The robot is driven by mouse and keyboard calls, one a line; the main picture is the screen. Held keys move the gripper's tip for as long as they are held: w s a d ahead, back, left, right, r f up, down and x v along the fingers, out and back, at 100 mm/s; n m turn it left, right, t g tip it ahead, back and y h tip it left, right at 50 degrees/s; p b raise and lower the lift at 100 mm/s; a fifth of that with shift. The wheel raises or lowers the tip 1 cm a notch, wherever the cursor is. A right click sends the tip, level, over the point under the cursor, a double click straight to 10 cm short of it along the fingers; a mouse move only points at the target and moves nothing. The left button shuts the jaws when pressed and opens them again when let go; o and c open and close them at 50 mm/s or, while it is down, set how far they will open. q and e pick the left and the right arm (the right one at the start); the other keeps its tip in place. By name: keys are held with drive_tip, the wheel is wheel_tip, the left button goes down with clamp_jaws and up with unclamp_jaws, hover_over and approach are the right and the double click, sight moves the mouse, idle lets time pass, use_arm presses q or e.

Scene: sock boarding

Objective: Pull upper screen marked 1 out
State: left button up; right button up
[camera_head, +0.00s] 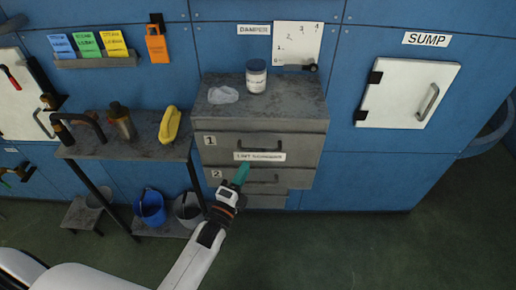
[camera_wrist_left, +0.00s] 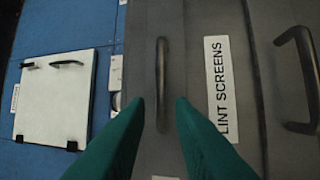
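The lint screen unit is a grey cabinet with stacked fronts. The upper screen front marked 1 (camera_head: 225,148) is closed flush and has a dark bar handle (camera_head: 260,148). The label reading LINT SCREENS (camera_head: 270,157) lies just below that handle. My left gripper (camera_head: 243,168) has teal fingers and is in front of the unit, near the label's left end. In the left wrist view its fingers (camera_wrist_left: 159,104) are open and appear on either side of the upper handle (camera_wrist_left: 161,75); whether they reach around it I cannot tell. My right gripper is not in view.
The front marked 2 (camera_head: 225,178) has its own handle below. A jar (camera_head: 256,77) and a pale lump (camera_head: 222,95) sit on the cabinet top. A side table (camera_head: 95,150) with a yellow object (camera_head: 169,125) stands left. The floor at right is clear.

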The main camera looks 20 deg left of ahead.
sight(256, 149)
use_arm(q)
drive_tip(key=p+x, duration=0.1)
drive_tip(key=x, duration=0.7)
drive_tip(key=shift+w+d+f, duration=0.1)
drive_tip(key=shift+w+d, duration=0.05)
drive_tip(key=shift+w, duration=0.05)
clamp_jaws()
